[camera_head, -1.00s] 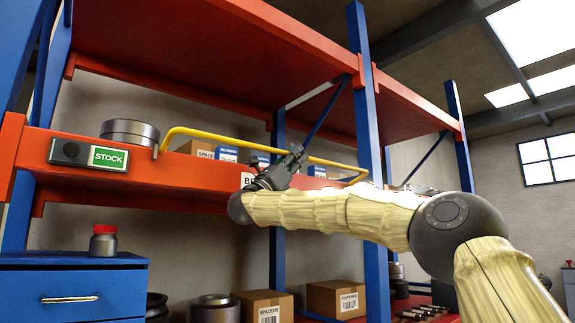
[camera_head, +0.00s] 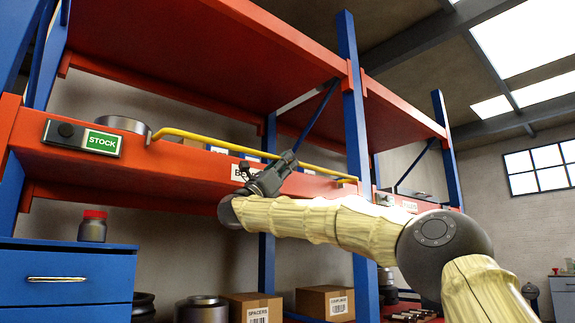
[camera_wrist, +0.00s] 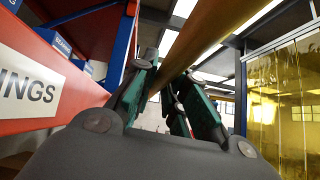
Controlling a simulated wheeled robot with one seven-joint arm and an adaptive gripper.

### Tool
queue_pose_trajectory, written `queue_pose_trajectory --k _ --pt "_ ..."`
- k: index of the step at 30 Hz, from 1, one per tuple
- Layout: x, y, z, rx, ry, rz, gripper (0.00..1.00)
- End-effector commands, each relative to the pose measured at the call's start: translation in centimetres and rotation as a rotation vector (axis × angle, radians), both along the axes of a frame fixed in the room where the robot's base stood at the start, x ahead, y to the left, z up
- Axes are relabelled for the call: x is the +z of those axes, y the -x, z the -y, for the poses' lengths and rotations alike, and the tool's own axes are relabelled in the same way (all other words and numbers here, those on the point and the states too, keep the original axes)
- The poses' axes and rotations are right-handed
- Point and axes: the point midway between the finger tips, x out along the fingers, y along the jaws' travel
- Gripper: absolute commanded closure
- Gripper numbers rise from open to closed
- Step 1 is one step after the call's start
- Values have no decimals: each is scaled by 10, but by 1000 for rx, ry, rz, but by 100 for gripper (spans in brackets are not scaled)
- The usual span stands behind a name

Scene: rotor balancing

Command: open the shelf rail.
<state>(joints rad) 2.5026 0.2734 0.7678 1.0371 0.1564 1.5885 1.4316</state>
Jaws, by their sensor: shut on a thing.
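The yellow shelf rail (camera_head: 215,142) runs along the front of the orange shelf beam (camera_head: 130,168), from a bracket beside the STOCK plate to the blue upright. It now sits low, close in front of the beam's upper part. My gripper (camera_head: 284,163) is shut on the rail near its middle. In the wrist view the rail (camera_wrist: 200,40) passes between the dark green fingers (camera_wrist: 165,92), with the beam to its left. My gripper hides part of the beam label. The exact finger contact is partly hidden.
A STOCK plate (camera_head: 101,142) with a dark knob is on the beam at left. A metal ring (camera_head: 123,124) and boxes stand behind the rail. A blue cabinet (camera_head: 65,285) with a red-capped jar (camera_head: 92,226) stands below left. Blue uprights (camera_head: 354,150) flank the bay.

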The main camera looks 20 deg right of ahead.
Motion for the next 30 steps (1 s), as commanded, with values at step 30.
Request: queue_pose_trajectory --k 30 --pt "-13 2 -13 2 1 -2 65"
